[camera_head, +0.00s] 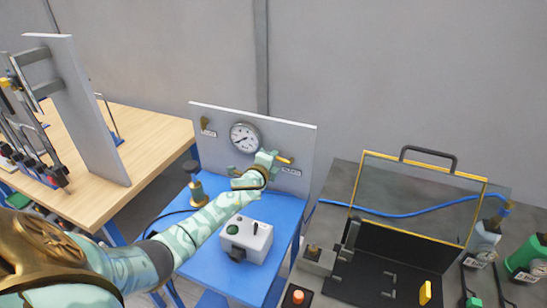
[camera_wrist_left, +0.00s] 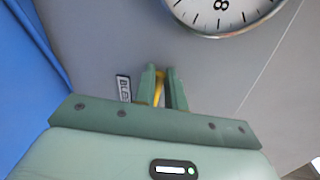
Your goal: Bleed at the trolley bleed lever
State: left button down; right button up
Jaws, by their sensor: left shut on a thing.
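The trolley's upright grey panel (camera_head: 305,142) carries a round gauge (camera_head: 245,137), which shows partly in the left wrist view (camera_wrist_left: 222,14). At the panel's right side is a yellow bleed lever (camera_head: 286,161), pointing right and slightly down, above a small label (camera_head: 291,171). My left gripper (camera_head: 273,156) is at this lever. In the left wrist view its green fingers (camera_wrist_left: 161,88) are shut on the lever, with yellow showing between them. The label (camera_wrist_left: 123,88) is beside the fingers, partly hidden. My right gripper is not in view.
A blue trolley top (camera_head: 205,268) holds a white control box (camera_head: 247,240) and a brass fitting (camera_head: 197,188). A second small lever (camera_head: 206,122) is at the panel's upper left. A wooden bench (camera_head: 150,140) stands left. A yellow-framed clear guard (camera_head: 415,195) stands right, with a blue hose (camera_head: 395,214).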

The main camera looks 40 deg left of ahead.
pick_arm(q)
jog(key=shift+f+n, duration=0.55)
jog(key=shift+n, duration=0.25)
jog(key=c, duration=1.5)
grip_release()
jog(key=shift+o, duration=0.2)
jog(key=p+v, duration=0.3)
jog(key=v, duration=1.3)
jog(key=shift+s+a, duration=0.2)
jog(key=shift+s, duration=0.05)
jog(key=shift+f, duration=0.1)
